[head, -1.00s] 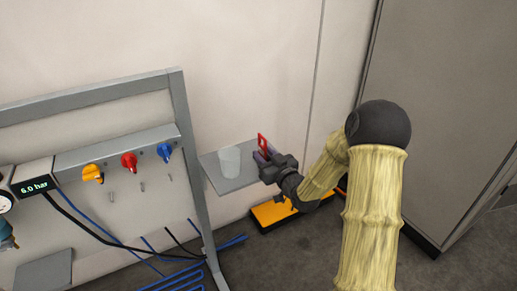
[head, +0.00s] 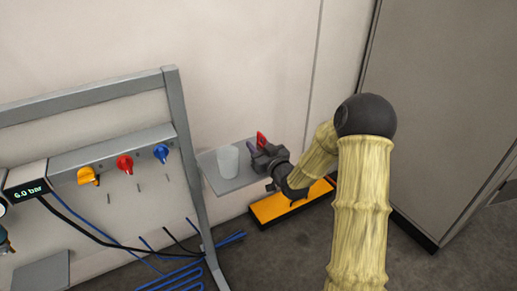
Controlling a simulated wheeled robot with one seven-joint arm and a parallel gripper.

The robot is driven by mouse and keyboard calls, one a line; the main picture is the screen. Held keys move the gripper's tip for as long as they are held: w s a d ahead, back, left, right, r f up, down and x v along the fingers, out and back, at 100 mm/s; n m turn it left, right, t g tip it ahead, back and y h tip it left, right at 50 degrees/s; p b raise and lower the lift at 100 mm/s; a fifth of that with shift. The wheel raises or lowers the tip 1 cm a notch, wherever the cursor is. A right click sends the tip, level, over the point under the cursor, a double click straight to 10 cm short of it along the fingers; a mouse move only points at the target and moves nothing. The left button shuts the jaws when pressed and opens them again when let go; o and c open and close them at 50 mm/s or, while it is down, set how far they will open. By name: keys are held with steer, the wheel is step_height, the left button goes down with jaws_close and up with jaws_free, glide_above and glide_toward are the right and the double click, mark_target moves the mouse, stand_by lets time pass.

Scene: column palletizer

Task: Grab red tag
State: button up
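The red tag (head: 261,138) shows as a small, slanted red piece just above the fingers of my gripper (head: 254,149), over the right part of the small grey shelf (head: 212,179). The gripper reaches in from the right. Its dark wrist and fingers hide the tag's lower part. The tag is at the fingers, but I cannot tell whether they are closed on it or only beside it.
A pale translucent cup (head: 228,161) stands on the shelf, just left of the gripper. A grey frame (head: 182,130) with yellow, red and blue knobs is at left. An orange-topped block (head: 270,207) lies on the floor below. A tall grey cabinet (head: 450,100) is at right.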

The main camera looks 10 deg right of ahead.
steer(key=shift+d, duration=0.2)
steer(key=shift+c, duration=0.6)
steer(key=shift+s, duration=0.1)
jaws_close()
steer(key=shift+a, duration=0.1)
steer(key=shift+a, duration=0.1)
steer(key=shift+r, duration=0.15)
step_height(320, 180, up, 10)
steer(key=shift+f+p, duration=0.2)
steer(key=shift+p, duration=1)
